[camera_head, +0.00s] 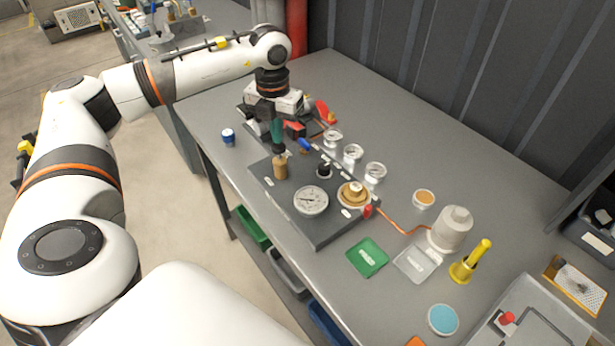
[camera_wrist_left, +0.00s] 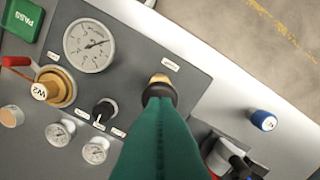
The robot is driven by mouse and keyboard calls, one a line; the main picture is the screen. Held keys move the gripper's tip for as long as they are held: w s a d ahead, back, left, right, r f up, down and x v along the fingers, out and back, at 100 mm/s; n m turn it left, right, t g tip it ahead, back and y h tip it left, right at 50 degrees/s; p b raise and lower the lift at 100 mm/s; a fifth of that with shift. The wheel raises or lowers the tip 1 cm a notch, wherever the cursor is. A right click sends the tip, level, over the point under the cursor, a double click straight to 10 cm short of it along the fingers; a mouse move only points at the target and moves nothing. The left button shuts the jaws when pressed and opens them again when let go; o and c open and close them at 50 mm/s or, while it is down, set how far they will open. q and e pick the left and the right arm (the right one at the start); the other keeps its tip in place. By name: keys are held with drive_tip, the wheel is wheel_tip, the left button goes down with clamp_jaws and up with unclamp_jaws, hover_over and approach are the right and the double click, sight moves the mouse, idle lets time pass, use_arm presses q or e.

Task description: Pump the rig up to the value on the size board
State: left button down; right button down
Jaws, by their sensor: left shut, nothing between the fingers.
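The rig is a dark plate (camera_head: 318,236) on the grey bench, with a large round white gauge (camera_head: 311,200) that also shows in the left wrist view (camera_wrist_left: 89,45). Its needle is visible but its numbers are too small to read. A tan, brass-like knob (camera_head: 281,170) stands at the plate's left side. My left gripper (camera_head: 279,150), with green fingers, is shut and empty, pointing down with its dark tip (camera_wrist_left: 160,93) right over the knob. I cannot tell whether they touch. A brass fitting (camera_head: 352,194) has a red lever. No size board is clearly identifiable. My right gripper is out of view.
Three small gauges (camera_head: 353,153) stand behind a black knob (camera_head: 324,170). A blue-capped item (camera_head: 228,137) is left. Corrugated wall behind.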

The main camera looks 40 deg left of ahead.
sight(278, 146)
use_arm(q)
drive_tip(key=shift+f+b, duration=1.2)
drive_tip(key=shift+f, duration=0.65)
drive_tip(key=shift+r, duration=0.1)
drive_tip(key=shift+r+p, duration=1.2)
drive_tip(key=shift+r, duration=0.3)
drive_tip(key=shift+f, duration=0.1)
